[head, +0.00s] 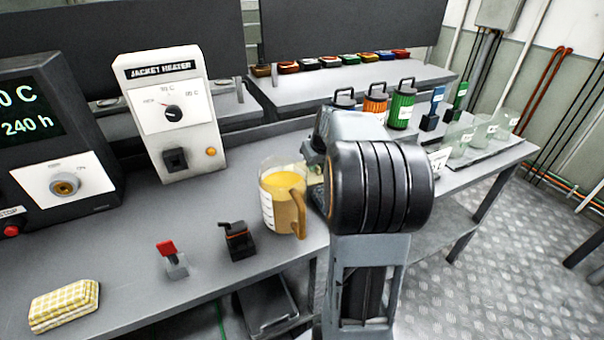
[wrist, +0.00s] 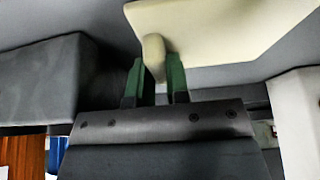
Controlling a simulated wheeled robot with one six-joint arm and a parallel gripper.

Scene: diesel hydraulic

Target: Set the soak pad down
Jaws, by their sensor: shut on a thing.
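My gripper (wrist: 156,78) shows in the wrist view with two green fingers closed on the stub of a flat cream pad, which I take as the soak pad (wrist: 225,30). The pad spreads up and to the right beyond the fingertips. In the head view my own arm covers most of the gripper and pad, just right of the jug. Whether the pad touches any surface cannot be told.
A jug of amber liquid (head: 282,202) stands on the grey bench (head: 215,205). A jacket heater (head: 170,115), a red-handled lever (head: 172,258), a black clamp-like part (head: 238,240) and a yellow checked pad (head: 64,306) are left of it. Canisters (head: 402,105) and glass beakers (head: 480,135) stand right.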

